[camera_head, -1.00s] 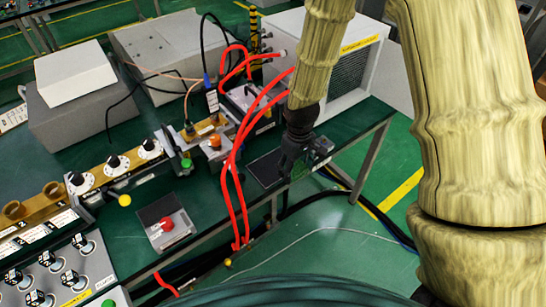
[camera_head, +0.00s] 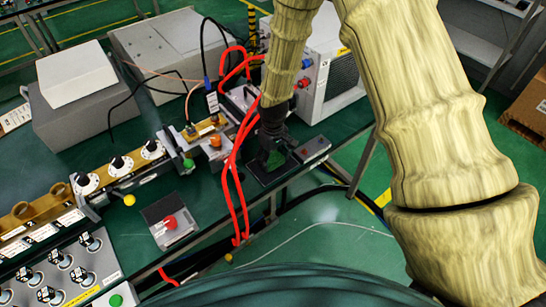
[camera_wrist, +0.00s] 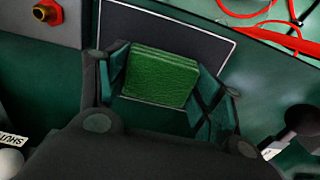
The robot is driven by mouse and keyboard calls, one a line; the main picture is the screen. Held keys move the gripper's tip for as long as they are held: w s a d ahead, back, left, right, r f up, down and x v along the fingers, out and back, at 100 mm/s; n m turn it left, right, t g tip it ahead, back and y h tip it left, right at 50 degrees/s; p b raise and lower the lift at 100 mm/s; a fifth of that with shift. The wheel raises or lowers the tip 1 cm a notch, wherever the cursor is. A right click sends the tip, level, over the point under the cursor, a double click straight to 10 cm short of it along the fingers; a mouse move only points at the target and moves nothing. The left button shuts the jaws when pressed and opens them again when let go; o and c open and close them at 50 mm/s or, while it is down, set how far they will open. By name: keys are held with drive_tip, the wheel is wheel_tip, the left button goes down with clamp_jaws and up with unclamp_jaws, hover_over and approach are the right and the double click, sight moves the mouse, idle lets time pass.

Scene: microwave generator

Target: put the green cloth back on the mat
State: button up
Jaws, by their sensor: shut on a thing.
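My gripper (camera_head: 271,152) is shut on the green cloth, low over the dark mat on the bench. In the wrist view, the folded green cloth (camera_wrist: 160,76) sits between the two fingers (camera_wrist: 163,88). A small green part of the cloth (camera_head: 274,161) shows under the gripper in the head view. The dark mat (camera_head: 266,179) lies near the bench's front edge. In the wrist view, the mat (camera_wrist: 205,38) has a pale outline and lies behind and beneath the cloth. Whether the cloth touches the mat is hard to tell.
A white instrument case (camera_head: 340,80) stands behind. A grey box with a red button (camera_head: 170,224) is further left.

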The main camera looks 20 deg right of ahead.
sight(273, 158)
drive_tip(key=shift+f, duration=0.35)
drive_tip(key=o, duration=0.9)
drive_tip(key=shift+r+b, duration=1.6)
drive_tip(key=shift+r, duration=4.45)
drive_tip(key=shift+f, duration=0.1)
